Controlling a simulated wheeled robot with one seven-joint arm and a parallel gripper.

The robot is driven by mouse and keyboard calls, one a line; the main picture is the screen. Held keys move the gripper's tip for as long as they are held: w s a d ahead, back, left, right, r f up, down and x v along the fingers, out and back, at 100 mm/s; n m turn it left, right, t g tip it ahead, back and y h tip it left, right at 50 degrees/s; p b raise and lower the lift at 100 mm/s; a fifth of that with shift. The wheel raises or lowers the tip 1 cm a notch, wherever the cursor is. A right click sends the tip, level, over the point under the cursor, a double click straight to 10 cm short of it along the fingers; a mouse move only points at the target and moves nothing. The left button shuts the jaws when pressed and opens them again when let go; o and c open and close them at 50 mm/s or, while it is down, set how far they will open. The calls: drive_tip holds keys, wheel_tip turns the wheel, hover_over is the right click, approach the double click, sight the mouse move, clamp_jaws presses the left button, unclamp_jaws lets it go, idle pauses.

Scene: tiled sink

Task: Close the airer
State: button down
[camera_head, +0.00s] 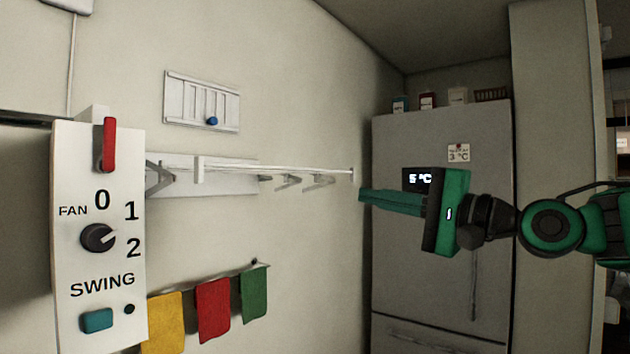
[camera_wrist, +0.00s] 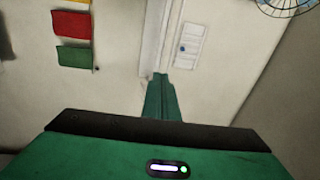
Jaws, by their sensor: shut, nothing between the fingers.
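The airer (camera_head: 225,183) is a white wall-mounted rack. Its thin bars reach to the right from the wall plate and end at a short upright end piece near my gripper. Grey angled brackets show below the bars. My green gripper (camera_head: 363,195) is shut and empty, its fingertips just right of the airer's end. I cannot tell whether they touch it. In the wrist view the airer (camera_wrist: 153,40) is a pale strip beyond my shut fingertips (camera_wrist: 160,77); the fingers hide part of it.
A fan control panel (camera_head: 98,240) stands close at the left. Coloured cloths (camera_head: 213,310) hang on a wall rail below the airer. A white wall panel with a blue knob (camera_head: 202,101) is above it. A grey fridge (camera_head: 420,270) stands behind my gripper.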

drive_tip(key=r+y, duration=0.1)
drive_tip(key=r, duration=0.1)
approach(298, 170)
drive_tip(key=x, duration=0.6)
drive_tip(key=shift+w+a, duration=0.1)
drive_tip(key=shift+a, duration=0.1)
